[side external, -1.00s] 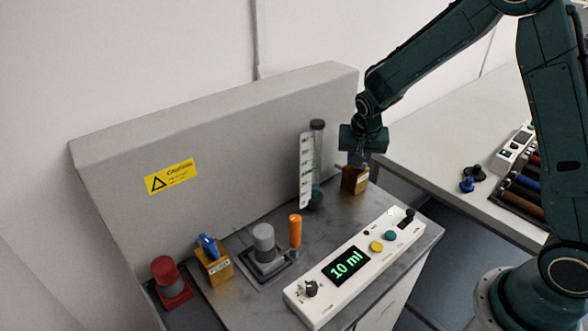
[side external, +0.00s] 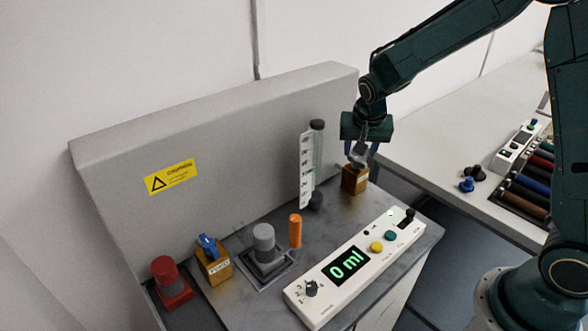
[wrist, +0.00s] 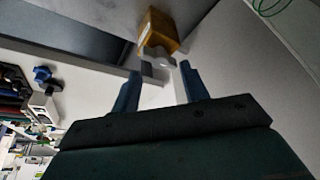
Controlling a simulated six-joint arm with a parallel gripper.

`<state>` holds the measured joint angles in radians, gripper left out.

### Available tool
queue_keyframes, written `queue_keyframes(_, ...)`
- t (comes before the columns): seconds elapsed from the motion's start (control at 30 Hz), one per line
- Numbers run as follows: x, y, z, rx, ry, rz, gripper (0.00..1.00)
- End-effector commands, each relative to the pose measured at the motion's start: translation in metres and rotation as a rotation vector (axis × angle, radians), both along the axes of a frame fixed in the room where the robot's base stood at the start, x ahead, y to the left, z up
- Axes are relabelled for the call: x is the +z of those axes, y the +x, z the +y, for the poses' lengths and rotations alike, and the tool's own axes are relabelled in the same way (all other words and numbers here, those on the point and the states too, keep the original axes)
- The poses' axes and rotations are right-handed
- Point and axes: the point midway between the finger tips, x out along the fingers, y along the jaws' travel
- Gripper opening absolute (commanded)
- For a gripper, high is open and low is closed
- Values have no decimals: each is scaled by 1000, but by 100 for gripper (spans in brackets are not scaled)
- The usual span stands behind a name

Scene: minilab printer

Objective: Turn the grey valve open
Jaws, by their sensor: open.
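The grey valve (wrist: 160,58) sits on a yellow-brown block (wrist: 158,32) in the wrist view. In the side view this block (side external: 355,180) stands at the back right of the metal bench, beside the measuring cylinder. The grey handle is mostly hidden there by my gripper. My gripper (side external: 361,160) is just above the block, pointing down. In the wrist view its two fingers (wrist: 168,72) are apart, with the grey handle just beyond and between their tips. I cannot tell whether they touch it.
The clear cylinder (side external: 317,165) stands close left of my gripper, before a grey back panel (side external: 240,140). A white control box (side external: 390,248) reads "0 ml". A blue valve (side external: 207,246), red knob (side external: 165,270), grey knob (side external: 264,243) and orange cylinder (side external: 295,230) stand left.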

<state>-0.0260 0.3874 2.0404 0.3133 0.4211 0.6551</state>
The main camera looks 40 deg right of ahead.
Motion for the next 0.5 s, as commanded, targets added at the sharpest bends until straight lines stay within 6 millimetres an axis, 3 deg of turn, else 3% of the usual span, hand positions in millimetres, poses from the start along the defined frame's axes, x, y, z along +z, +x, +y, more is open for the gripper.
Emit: queue_keyframes(0.5, 73, -20, 22, 0, 0, -3, 45)
